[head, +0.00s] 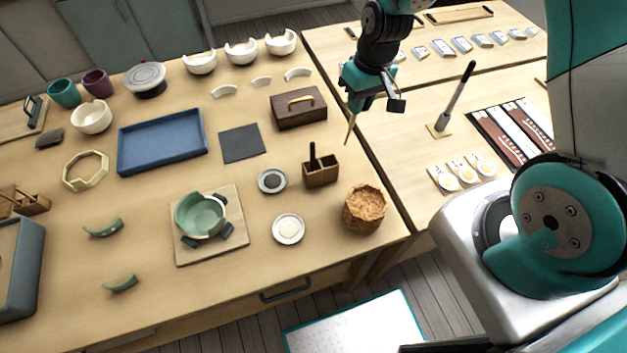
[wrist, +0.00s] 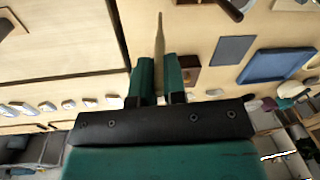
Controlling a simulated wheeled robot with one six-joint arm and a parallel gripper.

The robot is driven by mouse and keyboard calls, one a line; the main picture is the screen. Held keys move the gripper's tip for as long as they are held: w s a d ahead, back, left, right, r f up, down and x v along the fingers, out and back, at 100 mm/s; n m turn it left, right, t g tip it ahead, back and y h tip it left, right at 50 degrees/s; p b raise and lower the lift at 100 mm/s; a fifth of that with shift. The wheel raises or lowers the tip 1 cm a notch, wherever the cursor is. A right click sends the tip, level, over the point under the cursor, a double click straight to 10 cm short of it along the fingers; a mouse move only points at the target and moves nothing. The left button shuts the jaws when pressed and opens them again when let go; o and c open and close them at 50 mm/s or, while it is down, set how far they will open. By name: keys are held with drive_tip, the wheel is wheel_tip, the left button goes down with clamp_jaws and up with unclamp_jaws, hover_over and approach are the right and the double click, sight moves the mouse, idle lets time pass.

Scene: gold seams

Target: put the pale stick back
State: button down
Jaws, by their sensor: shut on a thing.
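My gripper (head: 356,103) is shut on the pale stick (head: 350,130), a thin tan rod pointing down, above the table's right edge in the head view. In the wrist view the stick (wrist: 159,38) stands out beyond the fingertips of my gripper (wrist: 159,62), its tip tapering. A small brown wooden holder (head: 321,174) with a dark upright stick in it stands lower left of my gripper. The held stick is apart from the holder and seems clear of the table.
A lidded brown box (head: 299,108) with a gold handle stands left of my gripper. A woven basket (head: 364,208) is near the front right corner. A dark grey mat (head: 242,143), a blue tray (head: 163,141) and a green cracked bowl (head: 201,215) lie farther left. A gap separates the tables.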

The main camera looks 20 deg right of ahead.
drive_tip(key=s+a+r+n+h+b, duration=0.1)
drive_tip(key=a+r, duration=0.2)
drive_tip(key=r, duration=0.3)
drive_tip(key=s+a+r+n+b, duration=0.1)
drive_tip(key=a+r, duration=0.3)
drive_tip(key=r, duration=0.1)
wheel_tip(320, 180, down, 19)
drive_tip(key=p, duration=0.3)
drive_tip(key=shift+w+d, duration=0.2)
drive_tip(key=shift+f, duration=0.1)
drive_tip(key=shift+f, duration=0.1)
drive_tip(key=c, duration=1.2)
unclamp_jaws()
